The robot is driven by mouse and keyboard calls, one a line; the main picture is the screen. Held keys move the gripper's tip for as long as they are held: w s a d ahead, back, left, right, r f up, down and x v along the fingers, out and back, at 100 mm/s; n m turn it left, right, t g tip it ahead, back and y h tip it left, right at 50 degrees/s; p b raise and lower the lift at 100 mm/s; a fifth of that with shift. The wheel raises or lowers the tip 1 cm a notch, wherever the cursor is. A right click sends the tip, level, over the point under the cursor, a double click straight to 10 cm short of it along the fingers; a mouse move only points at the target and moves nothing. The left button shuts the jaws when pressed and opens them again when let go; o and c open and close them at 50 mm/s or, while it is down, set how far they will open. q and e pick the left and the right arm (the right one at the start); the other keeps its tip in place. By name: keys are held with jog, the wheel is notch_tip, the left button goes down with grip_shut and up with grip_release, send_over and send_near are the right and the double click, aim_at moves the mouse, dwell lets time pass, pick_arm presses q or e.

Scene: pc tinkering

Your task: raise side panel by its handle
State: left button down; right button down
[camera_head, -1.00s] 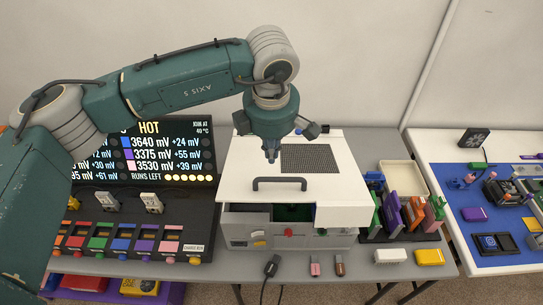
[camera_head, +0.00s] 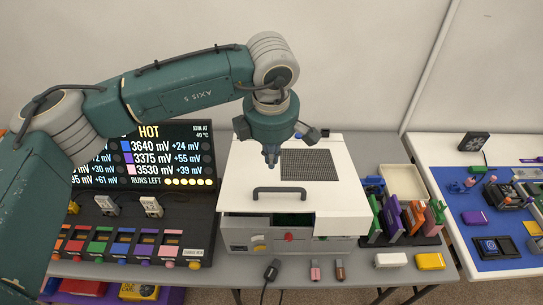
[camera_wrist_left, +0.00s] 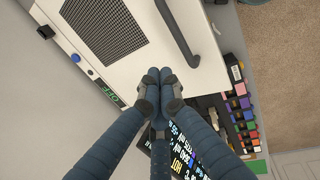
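The white side panel (camera_head: 246,175) lies over the top of the pale computer case (camera_head: 238,238), with a dark grille in it. A gap at its front shows green inside the case. Its dark bar handle (camera_head: 279,191) is near the front edge. My left gripper (camera_head: 271,163) points down behind the handle, apart from it. In the left wrist view the handle (camera_wrist_left: 178,35) runs beyond the fingertips, and the fingers (camera_wrist_left: 160,88) are together with nothing visible between them. My right gripper is not in view.
A dark display (camera_head: 165,160) and a console with colored blocks (camera_head: 125,240) stand left. A rack of colored parts (camera_head: 405,220) stands right. A plug (camera_head: 271,270), small sticks and a yellow block (camera_head: 430,261) lie along the front table edge.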

pick_arm(q)
jog(key=c, duration=1.6)
grip_release()
jog(key=r, duration=0.4)
jog(key=s+r, duration=0.1)
jog(key=r, duration=0.3)
jog(key=s+r, duration=0.1)
jog(key=r, duration=0.2)
jog(key=shift+s+r, duration=0.15)
jog(key=shift+r, duration=0.25)
